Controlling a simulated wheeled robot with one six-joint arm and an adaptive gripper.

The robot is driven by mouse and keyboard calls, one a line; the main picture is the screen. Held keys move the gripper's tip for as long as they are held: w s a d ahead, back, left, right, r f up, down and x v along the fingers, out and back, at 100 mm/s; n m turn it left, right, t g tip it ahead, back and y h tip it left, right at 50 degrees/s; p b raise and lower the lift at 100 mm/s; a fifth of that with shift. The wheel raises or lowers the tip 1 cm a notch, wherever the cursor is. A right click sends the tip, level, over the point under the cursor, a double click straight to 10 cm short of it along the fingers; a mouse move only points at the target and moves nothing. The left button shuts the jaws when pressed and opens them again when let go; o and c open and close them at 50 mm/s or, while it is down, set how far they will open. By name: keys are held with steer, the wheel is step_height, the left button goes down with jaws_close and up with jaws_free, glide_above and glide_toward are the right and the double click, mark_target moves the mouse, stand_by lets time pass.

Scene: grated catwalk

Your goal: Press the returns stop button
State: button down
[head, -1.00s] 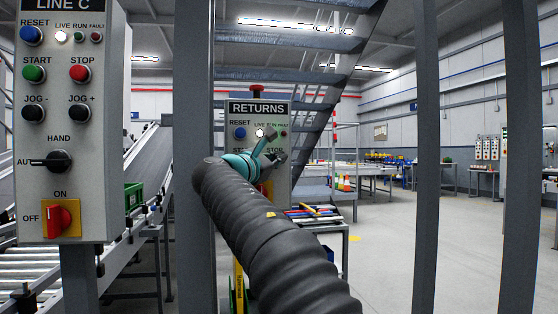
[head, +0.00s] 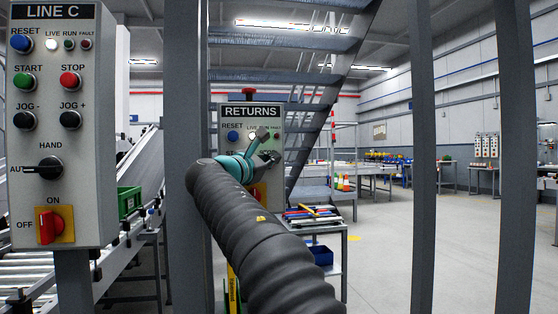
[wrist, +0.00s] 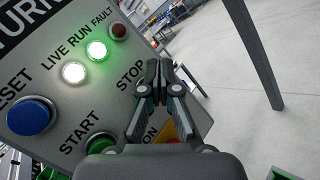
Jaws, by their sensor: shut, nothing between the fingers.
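The grey RETURNS panel (head: 250,123) stands behind the catwalk posts in the head view, and it fills the left of the wrist view (wrist: 45,75). Its STOP label (wrist: 131,75) is readable in the wrist view. The stop button itself is hidden behind my gripper (wrist: 160,68). My gripper, also in the head view (head: 273,152), is shut and empty, its fingertips in front of the panel just right of the STOP label. I cannot tell whether they touch the button. The green RUN lamp (wrist: 97,51) and white LIVE lamp (wrist: 74,72) are lit.
The blue RESET button (wrist: 31,116) and green START button (wrist: 100,143) are close by. A similar LINE C panel (head: 92,130) stands at the left. A grey post (head: 190,110) rises beside my arm. A table with tools (head: 325,222) is behind it. Open floor lies right.

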steer(key=shift+w+a+f, duration=0.25)
steer(key=shift+a+f, duration=0.05)
steer(key=shift+f, duration=0.1)
steer(key=shift+s+a+f+b, duration=0.3)
steer(key=shift+s+f+b, duration=0.05)
steer(key=shift+f+b, duration=0.2)
steer(key=shift+s+a+f+b, duration=0.25)
steer(key=shift+s+f+b, duration=0.05)
steer(key=shift+f+b, duration=0.25)
steer(key=shift+s, duration=0.1)
steer(key=shift+s+d+r+b, duration=0.1)
steer(key=shift+s+d+b, duration=0.15)
steer(key=shift+s+b, duration=0.4)
steer(key=shift+s+d+r+b, duration=0.1)
steer(key=shift+s+d+b, duration=0.15)
steer(key=shift+s, duration=0.6)
steer(key=shift+s+d+b, duration=0.2)
steer(key=shift+s+b, duration=0.35)
steer(key=shift+s, duration=0.2)
